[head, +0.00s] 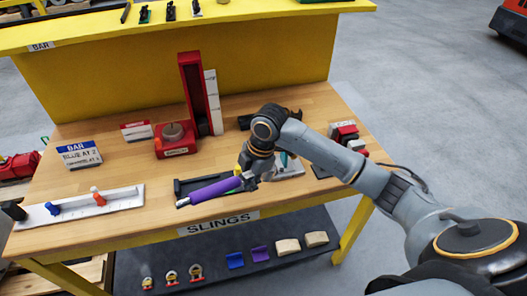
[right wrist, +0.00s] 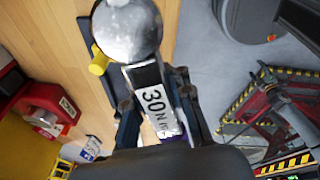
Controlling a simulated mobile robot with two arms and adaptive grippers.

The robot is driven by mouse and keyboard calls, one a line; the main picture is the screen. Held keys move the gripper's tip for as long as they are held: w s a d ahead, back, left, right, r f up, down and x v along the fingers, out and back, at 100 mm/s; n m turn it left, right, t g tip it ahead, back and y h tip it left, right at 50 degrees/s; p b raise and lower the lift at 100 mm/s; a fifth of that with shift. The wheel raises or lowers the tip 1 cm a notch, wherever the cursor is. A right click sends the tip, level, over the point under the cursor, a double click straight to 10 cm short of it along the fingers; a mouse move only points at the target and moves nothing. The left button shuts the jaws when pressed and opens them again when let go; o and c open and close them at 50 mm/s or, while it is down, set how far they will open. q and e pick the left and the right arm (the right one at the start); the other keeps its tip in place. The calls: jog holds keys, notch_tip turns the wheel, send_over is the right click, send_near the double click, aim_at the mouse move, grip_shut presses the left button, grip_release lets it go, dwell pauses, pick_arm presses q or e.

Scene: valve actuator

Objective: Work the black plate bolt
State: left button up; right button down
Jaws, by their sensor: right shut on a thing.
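My right gripper (head: 252,176) is low over the front middle of the workbench. It is shut on a torque wrench with a purple handle (head: 208,191) that points to the left. In the right wrist view the wrench's round silver head (right wrist: 127,28) and a "30 N m" label (right wrist: 158,108) show between the dark fingers. A black plate (head: 181,186) lies on the wood by the handle. I cannot make out the black plate bolt; the arm and the wrench may hide it. My left gripper does not show.
A white strip with a blue peg (head: 52,208) and a red peg (head: 98,196) lies at the front left. A red device with a tall red post (head: 190,88) stands behind. A red block (head: 345,130) sits at the right. A sign card (head: 84,155) stands at the left.

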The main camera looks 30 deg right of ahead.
jog(key=d+n+p, duration=0.1)
jog(key=d+r+n+h+p, duration=0.1)
jog(key=d+n+p, duration=0.1)
jog(key=w+d+n+g+p, duration=0.1)
jog(key=shift+w+d+r+n+h, duration=0.1)
jog(key=shift+d+r+n+h, duration=0.1)
jog(key=shift+d+n+h, duration=0.15)
jog(key=shift+w+d+f+n+h+p, duration=0.15)
jog(key=shift+d+n+h+p, duration=0.1)
jog(key=shift+d+n+p, duration=0.1)
jog(key=shift+w+d+f+n+h+p, duration=0.1)
jog(key=shift+w+d+n+h+p, duration=0.1)
jog(key=shift+d+p, duration=0.15)
jog(key=shift+s, duration=0.15)
jog(key=shift+r+p, duration=0.1)
jog(key=shift+p, duration=0.35)
jog(key=shift+f+b, duration=0.55)
jog(key=shift+f, duration=0.3)
jog(key=shift+f+b, duration=0.9)
jog(key=shift+f, duration=0.85)
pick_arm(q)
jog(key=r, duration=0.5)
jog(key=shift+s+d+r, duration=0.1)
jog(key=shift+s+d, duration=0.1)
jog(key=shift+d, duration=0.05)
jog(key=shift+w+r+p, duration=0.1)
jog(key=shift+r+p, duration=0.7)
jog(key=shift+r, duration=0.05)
